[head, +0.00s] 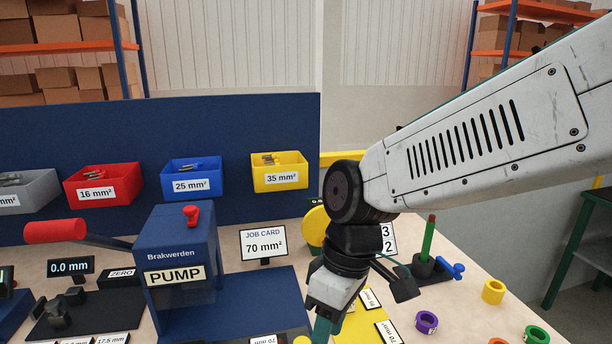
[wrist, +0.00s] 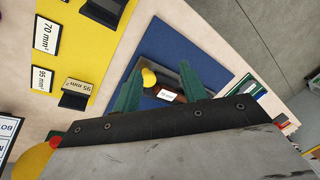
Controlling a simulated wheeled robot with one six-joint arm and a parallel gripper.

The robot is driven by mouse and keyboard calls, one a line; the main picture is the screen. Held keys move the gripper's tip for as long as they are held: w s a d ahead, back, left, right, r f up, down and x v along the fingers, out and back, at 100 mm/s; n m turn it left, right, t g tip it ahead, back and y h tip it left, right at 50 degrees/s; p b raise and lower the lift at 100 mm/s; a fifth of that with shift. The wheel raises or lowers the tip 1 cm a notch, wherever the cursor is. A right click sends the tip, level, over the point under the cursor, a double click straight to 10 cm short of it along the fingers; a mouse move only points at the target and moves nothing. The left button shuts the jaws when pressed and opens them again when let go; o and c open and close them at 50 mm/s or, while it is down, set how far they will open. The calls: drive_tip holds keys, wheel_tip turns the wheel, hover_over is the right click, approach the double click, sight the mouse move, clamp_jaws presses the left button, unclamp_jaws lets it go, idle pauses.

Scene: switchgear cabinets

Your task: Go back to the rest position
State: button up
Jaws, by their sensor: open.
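My gripper (head: 323,328) hangs down at the bottom centre of the head view, its green fingers partly cut off by the frame edge. In the wrist view the two green fingers of my gripper (wrist: 159,84) are spread apart. Beyond them is a blue surface (wrist: 205,47) with a yellow knob (wrist: 149,77) and a small white label (wrist: 166,95). Nothing visible is held between the fingers. My arm reaches in from the right of the head view and bends down over the bench.
Left of my gripper stands the blue PUMP unit (head: 180,245) with a red-handled lever (head: 55,231). A job card (head: 264,243) reads 70 mm². Labelled bins, including a yellow one (head: 279,176), line the blue back panel. A green-and-red post (head: 428,240) and coloured rings (head: 493,291) are at right.

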drive_tip(key=s+d+r+m+t, duration=0.1)
drive_tip(key=s+d+m, duration=0.2)
drive_tip(key=d, duration=0.4)
drive_tip(key=s+d+r+m+t+h, duration=0.1)
drive_tip(key=s+d+r+m, duration=0.1)
drive_tip(key=d+m, duration=0.3)
drive_tip(key=s+d+r+m+t+h, duration=0.1)
drive_tip(key=s+d+r+m, duration=0.1)
drive_tip(key=d, duration=0.9)
drive_tip(key=shift+s+d+r+m, duration=0.15)
drive_tip(key=shift+s+d+m, duration=0.1)
drive_tip(key=shift+s+m, duration=0.7)
